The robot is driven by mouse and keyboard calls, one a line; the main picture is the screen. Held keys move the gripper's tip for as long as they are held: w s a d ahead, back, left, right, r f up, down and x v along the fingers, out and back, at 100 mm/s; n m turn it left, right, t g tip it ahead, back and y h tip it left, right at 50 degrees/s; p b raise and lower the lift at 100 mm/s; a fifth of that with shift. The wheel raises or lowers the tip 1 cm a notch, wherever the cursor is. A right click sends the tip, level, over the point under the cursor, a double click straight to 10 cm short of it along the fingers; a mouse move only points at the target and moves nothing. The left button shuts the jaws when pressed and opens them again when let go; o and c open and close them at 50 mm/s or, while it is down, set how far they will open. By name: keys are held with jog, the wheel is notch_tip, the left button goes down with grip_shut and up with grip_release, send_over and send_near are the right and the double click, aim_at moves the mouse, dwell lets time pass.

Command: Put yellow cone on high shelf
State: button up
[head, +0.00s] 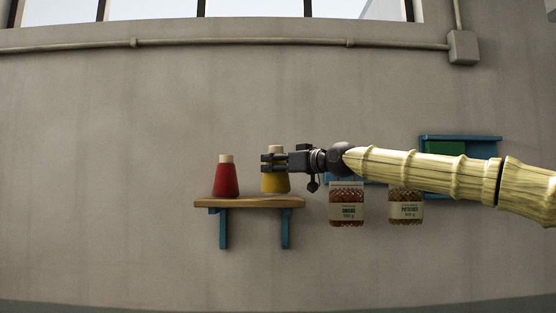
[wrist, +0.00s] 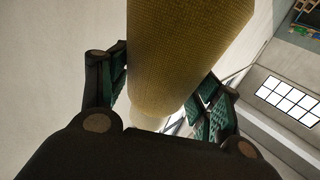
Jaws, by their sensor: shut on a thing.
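The yellow cone (head: 275,184) has a pale top and stands upright over the right end of a wooden wall shelf (head: 250,202) on blue brackets. I cannot tell whether its base touches the board. My gripper (head: 268,161) reaches in from the right and is shut on the cone's upper part, partly covering it. In the wrist view the yellow cone's textured side (wrist: 185,45) fills the space between the green-padded fingers (wrist: 163,100). I cannot tell which shelf is the high one.
A red cone (head: 226,179) stands on the wooden shelf, left of the yellow one. Labelled onion (head: 346,206) and potato (head: 405,208) sacks are below my arm. A blue wall shelf (head: 483,149) with a green thing is at right, partly hidden. The wall above is clear below a pipe.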

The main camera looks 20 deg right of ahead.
jog(key=shift+w+d+r+p, duration=0.1)
jog(key=shift+w+d+p, duration=0.1)
jog(key=shift+w+p, duration=0.35)
jog(key=shift+w+d+p, duration=0.15)
jog(key=shift+w+p, duration=0.25)
jog(key=shift+w, duration=0.1)
jog(key=shift+w+d+f, duration=0.1)
jog(key=shift+w+f, duration=0.1)
jog(key=shift+w, duration=0.25)
jog(key=shift+w+d+f, duration=0.1)
jog(key=shift+w+d, duration=0.15)
jog(key=shift+w, duration=0.6)
jog(key=shift+w+d+f, duration=0.15)
jog(key=shift+w+d, duration=0.05)
jog(key=shift+w, duration=0.6)
jog(key=shift+w+d+f, duration=0.1)
jog(key=shift+w+d, duration=0.15)
jog(key=shift+w, duration=0.6)
jog(key=shift+f+b, duration=0.35)
jog(key=shift+f, duration=0.1)
jog(key=o, duration=1.2)
